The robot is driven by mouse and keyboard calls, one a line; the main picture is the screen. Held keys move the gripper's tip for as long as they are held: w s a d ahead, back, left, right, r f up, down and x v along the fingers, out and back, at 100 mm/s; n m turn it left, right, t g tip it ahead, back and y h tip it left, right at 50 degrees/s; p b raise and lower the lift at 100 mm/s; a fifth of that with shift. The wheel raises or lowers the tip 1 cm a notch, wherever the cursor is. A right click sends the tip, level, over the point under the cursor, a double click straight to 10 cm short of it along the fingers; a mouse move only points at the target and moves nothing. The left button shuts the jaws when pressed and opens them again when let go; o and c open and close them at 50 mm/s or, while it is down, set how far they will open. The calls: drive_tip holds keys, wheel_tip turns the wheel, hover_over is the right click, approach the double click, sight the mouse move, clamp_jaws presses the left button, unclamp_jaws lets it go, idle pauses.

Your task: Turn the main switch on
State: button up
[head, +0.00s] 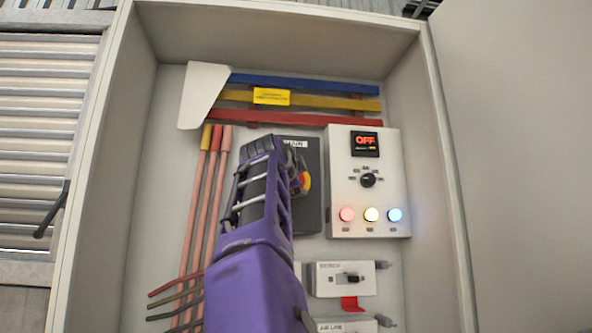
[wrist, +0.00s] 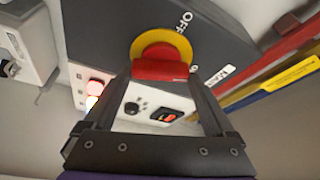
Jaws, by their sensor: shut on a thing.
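The main switch has a red handle (wrist: 160,70) on a yellow ring (wrist: 182,42), set on a dark grey panel (wrist: 110,25). In the wrist view, the handle sits between the two fingertips of my gripper (wrist: 162,76), which is shut on it. An "OFF" mark shows beside the ring; another label near the right finger is partly covered. In the head view, my purple arm and gripper (head: 297,183) cover most of the switch. Which mark the handle points to is unclear.
Blue, yellow and red bars (head: 340,103) run above. Pink rods (head: 196,220) stand left. A smaller switch box (head: 325,280) is below.

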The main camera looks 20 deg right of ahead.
drive_tip(key=shift+r+m+g+y+p, duration=0.1)
drive_tip(key=shift+m+g+y+p, duration=0.2)
drive_tip(key=shift+m+p, duration=0.6)
drive_tip(key=shift+r+m+g+y+p, duration=0.1)
drive_tip(key=shift+m+g+p, duration=0.35)
drive_tip(key=shift+m, duration=0.75)
drive_tip(key=o, duration=1.1)
drive_tip(key=shift+f, duration=0.1)
drive_tip(key=shift+c, duration=0.2)
drive_tip(key=shift+a, duration=0.1)
drive_tip(key=b+v, duration=0.7)
drive_tip(key=v, duration=1)
drive_tip(key=shift+a, duration=0.15)
drive_tip(key=shift+f, duration=0.1)
